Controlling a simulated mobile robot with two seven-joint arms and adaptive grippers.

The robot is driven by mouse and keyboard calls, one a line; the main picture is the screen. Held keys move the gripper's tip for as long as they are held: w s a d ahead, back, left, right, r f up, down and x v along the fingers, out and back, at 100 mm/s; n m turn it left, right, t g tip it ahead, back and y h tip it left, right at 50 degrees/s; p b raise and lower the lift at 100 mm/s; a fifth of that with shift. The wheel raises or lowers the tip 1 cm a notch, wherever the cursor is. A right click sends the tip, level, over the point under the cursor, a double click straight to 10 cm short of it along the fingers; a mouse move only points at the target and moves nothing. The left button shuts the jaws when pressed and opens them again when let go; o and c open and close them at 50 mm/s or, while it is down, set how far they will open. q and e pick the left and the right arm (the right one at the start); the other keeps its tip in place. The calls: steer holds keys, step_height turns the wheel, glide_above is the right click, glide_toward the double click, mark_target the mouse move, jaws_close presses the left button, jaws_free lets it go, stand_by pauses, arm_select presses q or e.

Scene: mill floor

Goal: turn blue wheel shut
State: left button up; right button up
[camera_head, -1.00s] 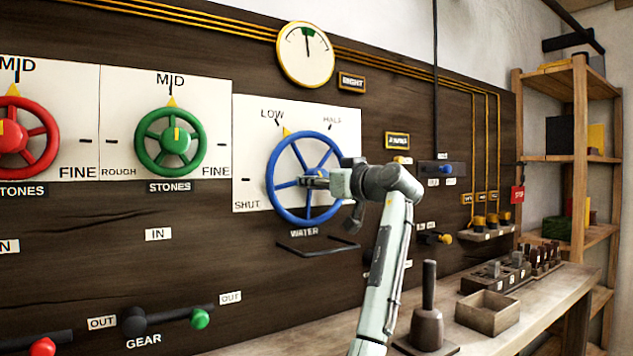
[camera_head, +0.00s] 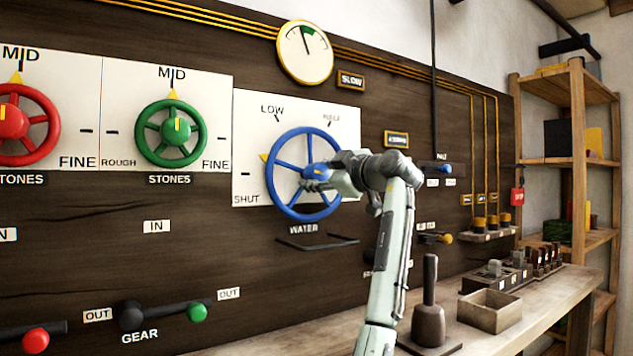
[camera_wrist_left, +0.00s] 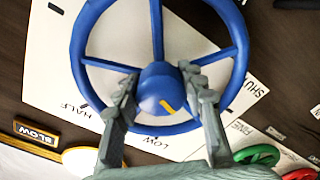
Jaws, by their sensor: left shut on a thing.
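The blue wheel (camera_head: 317,171) is mounted on a white plate (camera_head: 250,120) marked LOW, SHUT and, faintly, HALF, above the WATER label. Its yellow pointer (camera_head: 264,157) sits on the left, between LOW and SHUT. My left gripper (camera_head: 312,184) is at the middle of the wheel, shut on it. In the left wrist view, the two fingers of the left gripper (camera_wrist_left: 160,77) lie on either side of the blue hub (camera_wrist_left: 152,92), among the spokes. My right gripper is not in view.
A red wheel (camera_head: 15,122) and a green wheel (camera_head: 171,130) are to the left. A bench at lower right holds a wooden box (camera_head: 490,311) and a dark handled weight (camera_head: 429,310).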

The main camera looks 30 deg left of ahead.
arm_select(q)
steer(key=shift+n+b, duration=0.35)
steer(key=shift+n, duration=1.35)
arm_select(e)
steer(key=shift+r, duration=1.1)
arm_select(q)
steer(key=o, duration=1.2)
steer(key=shift+c, duration=0.2)
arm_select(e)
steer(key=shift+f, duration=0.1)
arm_select(q)
steer(key=v, duration=1.2)
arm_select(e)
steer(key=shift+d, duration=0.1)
